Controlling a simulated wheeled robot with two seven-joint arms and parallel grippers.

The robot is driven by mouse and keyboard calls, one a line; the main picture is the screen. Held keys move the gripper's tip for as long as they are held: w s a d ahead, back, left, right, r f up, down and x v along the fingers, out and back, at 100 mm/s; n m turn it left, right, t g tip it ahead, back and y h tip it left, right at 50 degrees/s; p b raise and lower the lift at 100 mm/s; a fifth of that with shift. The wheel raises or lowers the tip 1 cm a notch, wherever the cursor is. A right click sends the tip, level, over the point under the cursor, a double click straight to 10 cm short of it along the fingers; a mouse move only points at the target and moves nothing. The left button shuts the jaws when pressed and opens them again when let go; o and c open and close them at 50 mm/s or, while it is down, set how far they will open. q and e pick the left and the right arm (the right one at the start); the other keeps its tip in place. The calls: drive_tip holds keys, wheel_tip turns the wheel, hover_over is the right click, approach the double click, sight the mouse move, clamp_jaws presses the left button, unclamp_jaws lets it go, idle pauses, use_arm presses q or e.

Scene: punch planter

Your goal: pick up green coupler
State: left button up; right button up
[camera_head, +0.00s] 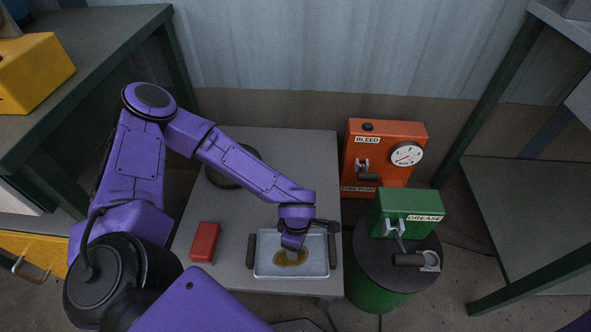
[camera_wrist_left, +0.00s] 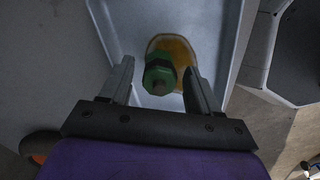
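The green coupler (camera_wrist_left: 160,76) shows in the left wrist view as a green hex part with a dull stud facing the camera. It is between the fingers of my left gripper (camera_wrist_left: 161,82), with a small gap visible on each side. The gripper is open and points down into the metal tray (camera_head: 262,268). In the head view my left gripper (camera_head: 291,246) is above the tray's middle and hides the coupler. My right gripper is not in view.
The tray has dark handles at both sides and sits near the grey table's (camera_head: 225,272) front edge. A red block (camera_head: 204,242) lies left of it. A green GREASE box (camera_head: 408,210) on a drum and an orange BLEED unit (camera_head: 385,150) stand to the right.

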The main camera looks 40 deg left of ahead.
use_arm(q)
drive_tip(key=c, duration=0.9)
drive_tip(key=shift+r, duration=0.1)
